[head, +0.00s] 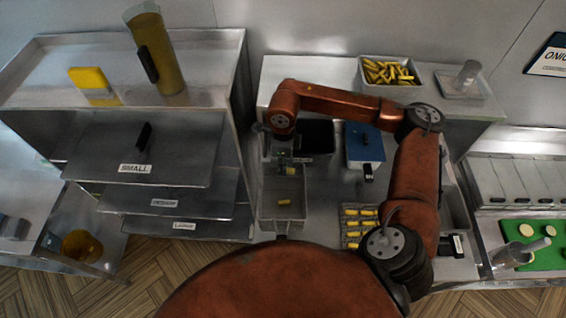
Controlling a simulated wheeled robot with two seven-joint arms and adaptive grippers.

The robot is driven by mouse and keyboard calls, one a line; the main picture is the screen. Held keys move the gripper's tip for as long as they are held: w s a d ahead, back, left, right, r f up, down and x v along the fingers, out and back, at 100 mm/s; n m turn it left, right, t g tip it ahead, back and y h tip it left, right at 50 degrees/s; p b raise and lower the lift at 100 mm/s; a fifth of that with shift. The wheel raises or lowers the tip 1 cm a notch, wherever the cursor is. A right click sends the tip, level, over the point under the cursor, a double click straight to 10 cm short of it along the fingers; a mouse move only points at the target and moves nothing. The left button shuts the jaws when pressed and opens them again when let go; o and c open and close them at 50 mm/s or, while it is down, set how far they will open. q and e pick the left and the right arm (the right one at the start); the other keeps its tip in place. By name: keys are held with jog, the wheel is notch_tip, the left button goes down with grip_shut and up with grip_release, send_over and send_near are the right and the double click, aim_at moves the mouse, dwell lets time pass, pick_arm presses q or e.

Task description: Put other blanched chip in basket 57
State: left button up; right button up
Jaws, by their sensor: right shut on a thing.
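My right gripper (285,163) hangs over the far end of a grey metal fry basket (301,211) in the middle of the head view. It is shut on a small yellow chip (291,171), which shows just below the fingers. Whether that chip touches the basket I cannot tell. Another yellow chip (284,202) lies on the basket floor towards the near end. No number can be read on the basket. Several more chips (350,212) lie in rows on a tray to the right, partly hidden by my right arm. My left gripper is not in view.
A black vessel (318,136) and a blue-lidded one (364,144) stand right of the gripper. A pan heaped with yellow chips (388,72) sits at the back. A shelf unit (140,152) with labelled shelves stands close on the left. A green board (545,256) lies far right.

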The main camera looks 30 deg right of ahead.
jog(key=shift+f, duration=0.25)
jog(key=o, duration=0.8)
jog(key=shift+r, duration=0.1)
notch_tip(320, 180, up, 12)
dwell(0.5)
